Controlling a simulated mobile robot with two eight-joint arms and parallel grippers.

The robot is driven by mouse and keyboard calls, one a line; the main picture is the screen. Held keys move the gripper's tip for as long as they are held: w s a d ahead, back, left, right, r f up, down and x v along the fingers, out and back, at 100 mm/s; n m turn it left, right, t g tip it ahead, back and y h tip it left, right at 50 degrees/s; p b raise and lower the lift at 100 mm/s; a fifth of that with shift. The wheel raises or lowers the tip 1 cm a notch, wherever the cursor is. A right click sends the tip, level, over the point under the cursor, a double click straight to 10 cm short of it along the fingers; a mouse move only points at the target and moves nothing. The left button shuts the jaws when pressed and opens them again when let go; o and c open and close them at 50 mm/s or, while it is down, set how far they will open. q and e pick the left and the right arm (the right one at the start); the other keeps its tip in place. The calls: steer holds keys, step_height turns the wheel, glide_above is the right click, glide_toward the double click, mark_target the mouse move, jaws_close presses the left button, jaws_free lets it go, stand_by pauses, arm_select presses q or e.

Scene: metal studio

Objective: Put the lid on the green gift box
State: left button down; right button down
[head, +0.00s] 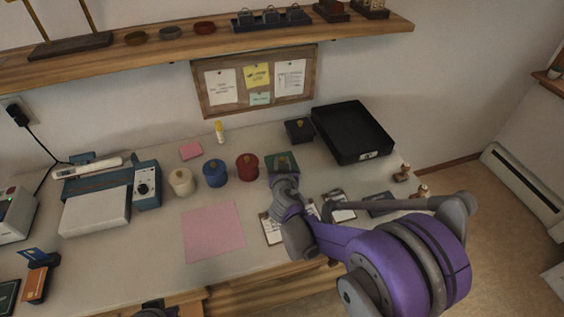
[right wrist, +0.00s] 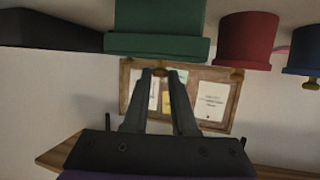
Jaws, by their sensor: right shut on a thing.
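The green gift box (right wrist: 158,16) stands on the table, and its wider green lid (right wrist: 155,48) shows against the box's top in the right wrist view, which is upside down. I see no clear gap between lid and box, but cannot tell if the lid is fully seated. My right gripper (right wrist: 160,74) is shut on the lid's small gold knob. In the head view the green lid (head: 272,159) shows just beyond my right gripper (head: 283,170), which hides part of it. A dark part of my left arm shows at the bottom edge; its fingers are not visible.
A red box (head: 247,167), a blue box (head: 215,173) and a cream box (head: 181,182) stand in a row to the left. A small black box (head: 300,130) and a black tray (head: 345,110) are behind to the right. A pink sheet (head: 213,232) lies in front.

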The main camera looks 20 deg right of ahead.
steer(key=shift+f+b, duration=0.35)
steer(key=shift+f, duration=0.25)
stand_by(0.4)
steer(key=c, duration=0.6)
jaws_free()
steer(key=shift+c, duration=0.2)
steer(key=v, duration=1.1)
steer(key=shift+p, duration=0.4)
steer(key=s+d+r+g+p, duration=0.3)
steer(key=s+d+g, duration=0.3)
steer(key=s, duration=0.5)
steer(key=s+a+n+g+y+p, duration=0.2)
steer(key=s+a+y, duration=0.1)
steer(key=s, duration=0.9)
steer(key=shift+s+p, duration=0.25)
steer(key=shift+p, duration=0.1)
